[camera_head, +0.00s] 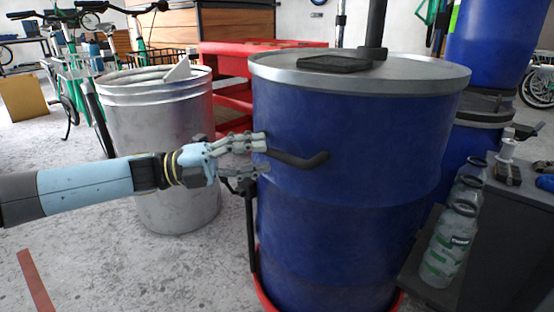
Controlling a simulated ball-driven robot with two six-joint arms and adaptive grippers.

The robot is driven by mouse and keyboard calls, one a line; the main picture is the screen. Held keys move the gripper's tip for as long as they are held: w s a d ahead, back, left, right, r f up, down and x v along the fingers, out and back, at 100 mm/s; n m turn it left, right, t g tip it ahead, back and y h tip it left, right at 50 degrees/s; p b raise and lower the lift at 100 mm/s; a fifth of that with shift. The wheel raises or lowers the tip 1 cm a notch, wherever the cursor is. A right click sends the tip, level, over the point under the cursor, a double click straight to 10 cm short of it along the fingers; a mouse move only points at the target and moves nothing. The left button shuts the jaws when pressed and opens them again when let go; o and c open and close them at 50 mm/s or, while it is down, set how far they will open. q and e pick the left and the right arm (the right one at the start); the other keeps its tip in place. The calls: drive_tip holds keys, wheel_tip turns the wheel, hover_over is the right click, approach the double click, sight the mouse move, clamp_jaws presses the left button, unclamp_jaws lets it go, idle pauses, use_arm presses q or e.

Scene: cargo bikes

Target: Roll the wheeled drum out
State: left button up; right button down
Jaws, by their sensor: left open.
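A large blue drum (350,200) with a grey metal lid (420,72) stands upright in front of me. A red rim (262,292) shows around its foot, partly cut off by the lower picture edge; no wheels show. A dark bent handle (302,161) sticks out at the drum's left front. My left gripper (262,156) comes in from the left and is open. Its fingertips are at the handle's left end, one above and one below it; I cannot tell whether they touch it. My right gripper is not in view.
A silver metal drum (165,110) stands behind my left arm. A dark bench (515,225) with clear bottles (448,245) beside it is close on the right. More blue drums (500,45) are stacked behind. Grey floor (130,270) is free at the lower left.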

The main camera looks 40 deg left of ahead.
sight(274, 157)
use_arm(q)
drive_tip(key=shift+b+x, duration=0.35)
drive_tip(key=shift+x, duration=1.55)
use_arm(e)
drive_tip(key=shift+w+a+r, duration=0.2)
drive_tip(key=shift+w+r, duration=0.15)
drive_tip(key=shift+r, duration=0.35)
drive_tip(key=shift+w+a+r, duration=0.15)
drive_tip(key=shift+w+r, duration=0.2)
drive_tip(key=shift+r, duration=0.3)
use_arm(q)
clamp_jaws()
